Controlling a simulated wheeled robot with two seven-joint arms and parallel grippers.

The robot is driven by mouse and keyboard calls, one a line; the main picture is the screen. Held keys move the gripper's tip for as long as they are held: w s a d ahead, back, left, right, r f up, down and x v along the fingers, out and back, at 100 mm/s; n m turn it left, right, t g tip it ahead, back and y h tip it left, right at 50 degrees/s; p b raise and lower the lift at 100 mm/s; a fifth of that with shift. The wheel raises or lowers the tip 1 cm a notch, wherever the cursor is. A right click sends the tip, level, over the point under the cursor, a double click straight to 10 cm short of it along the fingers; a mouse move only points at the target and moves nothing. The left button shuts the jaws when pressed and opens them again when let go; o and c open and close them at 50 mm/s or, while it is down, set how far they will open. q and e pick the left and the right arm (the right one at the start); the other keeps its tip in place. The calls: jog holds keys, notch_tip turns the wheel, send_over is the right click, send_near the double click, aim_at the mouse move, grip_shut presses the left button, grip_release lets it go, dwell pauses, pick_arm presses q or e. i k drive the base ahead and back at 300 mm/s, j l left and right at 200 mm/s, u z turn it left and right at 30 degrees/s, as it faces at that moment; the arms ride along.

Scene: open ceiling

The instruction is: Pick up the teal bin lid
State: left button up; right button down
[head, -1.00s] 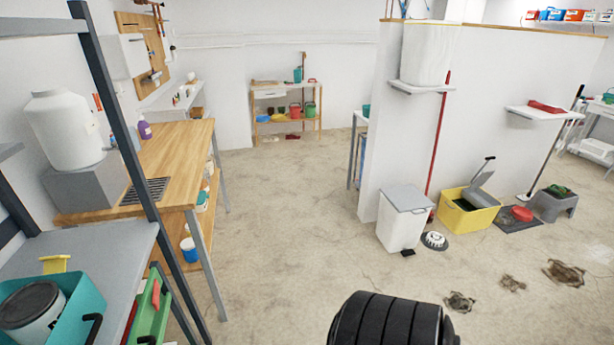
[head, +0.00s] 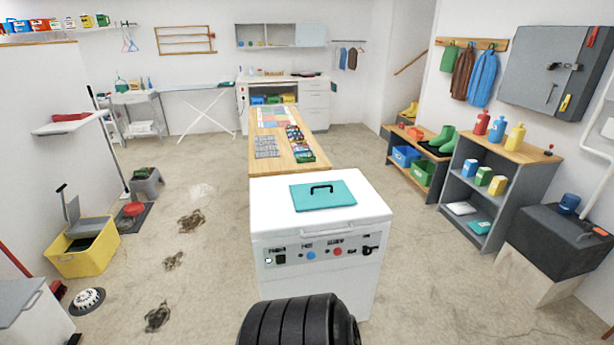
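The teal bin lid (head: 323,195) lies flat on top of a white box-shaped appliance (head: 280,212) in the middle of the head view. It is a thin rectangle with a black handle standing up at its centre. Nothing touches the lid from above. Neither of my grippers shows in the head view. A black ribbed part of mine stands at the bottom, in front of the appliance.
A long wooden table (head: 288,160) with small items adjoins the appliance behind. A yellow mop bucket (head: 85,248) stands at the left. Shelves (head: 485,190) and a dark grey chest (head: 560,236) line the right. Floor on both sides of the appliance is mostly open, with stains at left.

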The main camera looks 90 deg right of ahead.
aim_at(325, 194)
jog(key=z, duration=2.9)
jog(key=i+l, duration=0.25)
jog(key=l, duration=0.15)
jog(key=u, duration=0.05)
